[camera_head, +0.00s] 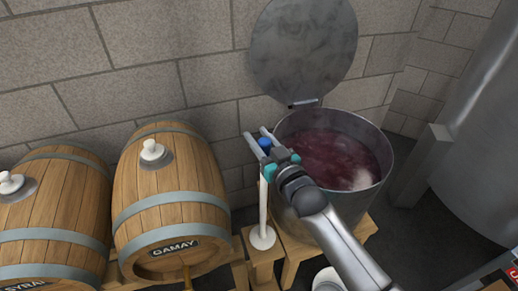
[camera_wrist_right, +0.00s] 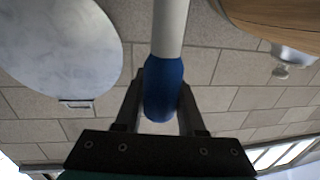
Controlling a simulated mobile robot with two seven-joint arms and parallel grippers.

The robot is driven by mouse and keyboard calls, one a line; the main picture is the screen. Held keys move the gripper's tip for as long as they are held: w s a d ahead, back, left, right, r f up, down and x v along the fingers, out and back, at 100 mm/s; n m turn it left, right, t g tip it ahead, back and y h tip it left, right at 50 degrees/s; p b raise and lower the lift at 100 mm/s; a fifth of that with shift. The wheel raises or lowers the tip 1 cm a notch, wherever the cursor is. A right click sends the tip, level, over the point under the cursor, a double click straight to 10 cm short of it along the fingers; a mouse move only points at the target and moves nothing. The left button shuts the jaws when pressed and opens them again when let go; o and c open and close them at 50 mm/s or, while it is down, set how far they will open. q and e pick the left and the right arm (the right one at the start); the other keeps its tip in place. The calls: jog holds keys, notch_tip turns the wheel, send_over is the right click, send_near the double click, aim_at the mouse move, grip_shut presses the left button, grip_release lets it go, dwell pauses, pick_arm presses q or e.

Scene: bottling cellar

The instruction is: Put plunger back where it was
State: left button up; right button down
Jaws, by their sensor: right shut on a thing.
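The plunger has a white shaft (camera_head: 263,200), a blue grip (camera_head: 265,144) at the top and a white disc (camera_head: 262,238) at the bottom. It is upright, with the disc over a small wooden stand (camera_head: 252,242) between the barrel and the vat. I cannot tell whether the disc rests on the stand or hovers just above it. My right gripper (camera_head: 258,134) is shut on the blue grip, which also shows between the fingers in the right wrist view (camera_wrist_right: 163,88). My left gripper is not in view.
An open steel vat (camera_head: 380,150) of red must stands at the right, its round lid (camera_head: 303,45) raised against the wall. The GAMAY barrel (camera_head: 165,195) stands close left of the plunger, another barrel (camera_head: 50,215) farther left. A white bucket (camera_head: 327,280) is at the bottom.

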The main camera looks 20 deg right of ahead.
jog(key=shift+f+b, duration=0.35)
jog(key=shift+f, duration=1.05)
jog(key=shift+f, duration=0.15)
jog(key=c, duration=0.5)
grip_release()
jog(key=shift+f, duration=0.1)
jog(key=s+d+p, duration=0.1)
jog(key=s+d, duration=0.1)
jog(key=s, duration=0.9)
jog(key=shift+s+d+r+p, duration=0.15)
jog(key=shift+s+r+p, duration=0.05)
jog(key=shift+s+p, duration=0.2)
